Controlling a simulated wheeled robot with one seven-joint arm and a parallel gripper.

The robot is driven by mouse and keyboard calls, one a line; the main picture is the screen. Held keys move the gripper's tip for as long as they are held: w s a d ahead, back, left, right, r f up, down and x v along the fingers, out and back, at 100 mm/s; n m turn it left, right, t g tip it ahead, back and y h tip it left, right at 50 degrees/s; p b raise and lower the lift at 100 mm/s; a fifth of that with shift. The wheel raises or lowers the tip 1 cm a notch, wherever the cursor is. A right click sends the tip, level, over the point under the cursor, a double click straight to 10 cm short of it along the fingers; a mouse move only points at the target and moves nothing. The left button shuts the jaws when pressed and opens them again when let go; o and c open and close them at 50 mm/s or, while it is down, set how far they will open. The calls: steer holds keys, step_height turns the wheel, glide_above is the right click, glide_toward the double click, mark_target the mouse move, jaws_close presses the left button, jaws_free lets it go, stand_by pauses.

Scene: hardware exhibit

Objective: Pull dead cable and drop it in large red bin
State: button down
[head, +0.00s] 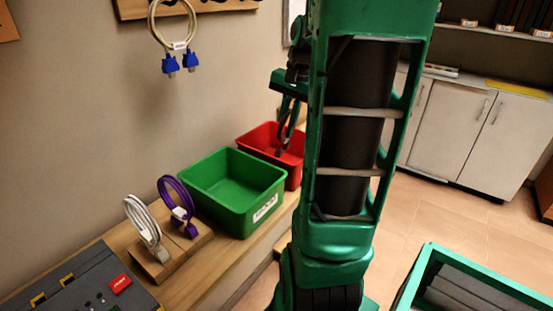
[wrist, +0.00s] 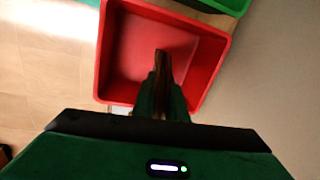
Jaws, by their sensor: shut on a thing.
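The red bin (head: 293,176) stands on the wooden bench behind the green bin, partly hidden by my arm. In the wrist view the red bin (wrist: 205,72) is open toward the camera and its visible floor looks bare. My gripper (head: 291,106) is over the red bin, pointing down. It is shut on a dark, brownish cable (head: 283,133), which hangs from the fingers toward the bin's inside. The cable (wrist: 163,63) also shows between the fingertips in the wrist view, in front of the bin's opening. I cannot tell whether its end touches the bin.
The green bin (head: 229,200) stands next to the red one. A white cable coil (head: 143,222) and a purple cable coil (head: 176,205) stand on a wooden block. A grey panel (head: 75,285) lies nearer. A beige cable with blue plugs (head: 170,65) hangs on the wall.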

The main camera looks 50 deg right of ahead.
steer(key=shift+f, duration=0.1)
steer(key=c, duration=1.7)
jaws_free()
steer(key=r, duration=0.3)
steer(key=s+r, duration=0.1)
steer(key=r, duration=0.3)
steer(key=s+r, duration=0.1)
steer(key=r, duration=0.2)
steer(key=shift+d+r, duration=0.15)
steer(key=shift+d, duration=0.05)
steer(key=shift+r, duration=0.1)
